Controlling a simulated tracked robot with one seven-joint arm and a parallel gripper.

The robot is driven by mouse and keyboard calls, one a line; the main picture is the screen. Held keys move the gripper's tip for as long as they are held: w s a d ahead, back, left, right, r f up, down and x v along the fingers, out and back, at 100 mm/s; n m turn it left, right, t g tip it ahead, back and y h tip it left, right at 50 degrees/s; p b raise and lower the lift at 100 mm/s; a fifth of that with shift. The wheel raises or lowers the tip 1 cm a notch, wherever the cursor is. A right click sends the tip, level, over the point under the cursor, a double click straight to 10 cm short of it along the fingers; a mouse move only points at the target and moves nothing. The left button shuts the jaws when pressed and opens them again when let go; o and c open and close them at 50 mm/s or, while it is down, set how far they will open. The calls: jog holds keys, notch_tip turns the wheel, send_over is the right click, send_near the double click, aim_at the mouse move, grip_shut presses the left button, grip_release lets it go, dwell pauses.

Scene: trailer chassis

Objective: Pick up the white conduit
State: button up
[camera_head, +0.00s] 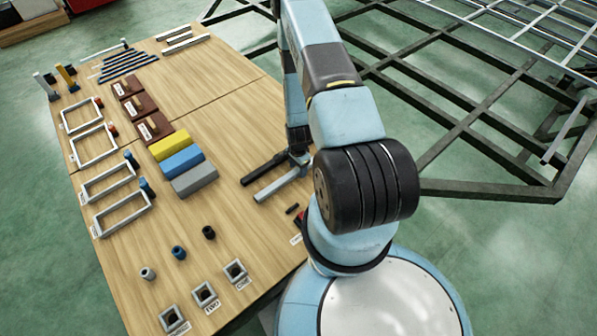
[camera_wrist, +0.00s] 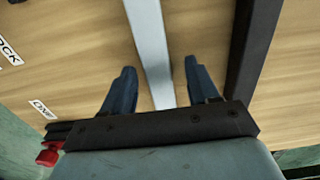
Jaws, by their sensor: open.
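The white conduit (camera_wrist: 146,30) is a long pale bar lying on the wooden table. In the wrist view it runs between the two blue fingers of my gripper (camera_wrist: 159,68). The fingers are apart, one on each side of the bar, with visible gaps. I cannot tell how far down beside it they reach. In the head view the near end of the white conduit (camera_head: 274,187) sticks out to the left of my gripper (camera_head: 300,160); my arm hides the rest.
A black conduit (camera_wrist: 254,45) lies parallel, just right of the fingers in the wrist view; it also shows in the head view (camera_head: 262,168). Yellow, blue and grey blocks (camera_head: 182,162) lie further left. A dark metal frame (camera_head: 480,185) stands right of the table (camera_head: 225,225).

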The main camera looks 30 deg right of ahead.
jog(key=shift+f, duration=0.4)
jog(key=shift+c, duration=0.4)
grip_shut()
